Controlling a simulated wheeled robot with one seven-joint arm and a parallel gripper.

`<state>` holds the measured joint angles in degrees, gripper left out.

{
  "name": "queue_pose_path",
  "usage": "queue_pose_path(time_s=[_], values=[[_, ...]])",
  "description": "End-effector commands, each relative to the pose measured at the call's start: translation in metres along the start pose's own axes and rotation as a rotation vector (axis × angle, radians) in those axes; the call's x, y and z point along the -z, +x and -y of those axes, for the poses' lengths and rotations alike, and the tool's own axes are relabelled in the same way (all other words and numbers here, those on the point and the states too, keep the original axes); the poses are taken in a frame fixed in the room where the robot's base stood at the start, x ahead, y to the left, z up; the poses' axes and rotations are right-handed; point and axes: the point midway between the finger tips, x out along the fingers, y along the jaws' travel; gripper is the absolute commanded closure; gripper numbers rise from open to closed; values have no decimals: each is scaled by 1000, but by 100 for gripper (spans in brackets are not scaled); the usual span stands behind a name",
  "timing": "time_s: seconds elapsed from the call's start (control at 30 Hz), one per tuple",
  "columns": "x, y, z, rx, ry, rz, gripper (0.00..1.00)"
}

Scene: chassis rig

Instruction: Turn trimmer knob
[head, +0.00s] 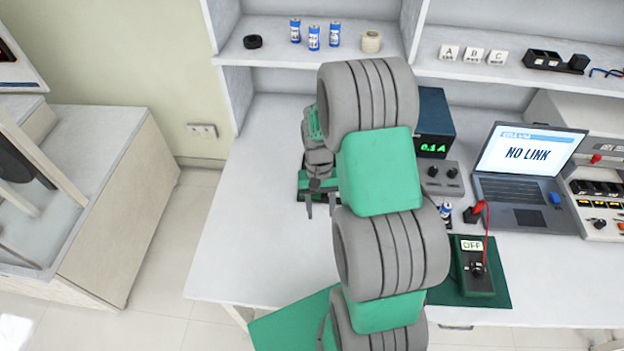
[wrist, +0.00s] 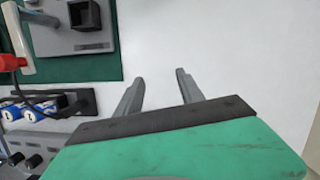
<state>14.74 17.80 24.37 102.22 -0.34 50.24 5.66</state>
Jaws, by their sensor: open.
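My gripper (head: 320,206) is open and empty over the left part of the white bench in the head view. Its two fingers (wrist: 159,78) are spread in the wrist view, with only bare white surface between and beyond them. No knob is clearly recognisable as the trimmer. Two black knobs (wrist: 24,160) show at lower left.
A red-ended lead (wrist: 12,62) and blue batteries (wrist: 30,109) in a black holder lie left of the fingers. A laptop (head: 524,170) reads NO LINK, and a meter (head: 476,270) on a green mat reads OFF. The bench's left front (head: 240,240) is clear.

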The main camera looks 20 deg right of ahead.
Motion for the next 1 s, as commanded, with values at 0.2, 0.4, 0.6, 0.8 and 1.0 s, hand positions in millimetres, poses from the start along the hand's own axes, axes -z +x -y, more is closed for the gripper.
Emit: queue_pose_path(time_s=[0.2,0.4,0.6,0.8,1.0], values=[[115,-62,14,59,247,-245,55],[116,-58,14,84,420,-248,55],[123,-28,14,83,424,-244,55],[132,4,16,83,422,-246,55],[135,14,16,84,421,-249,55]])
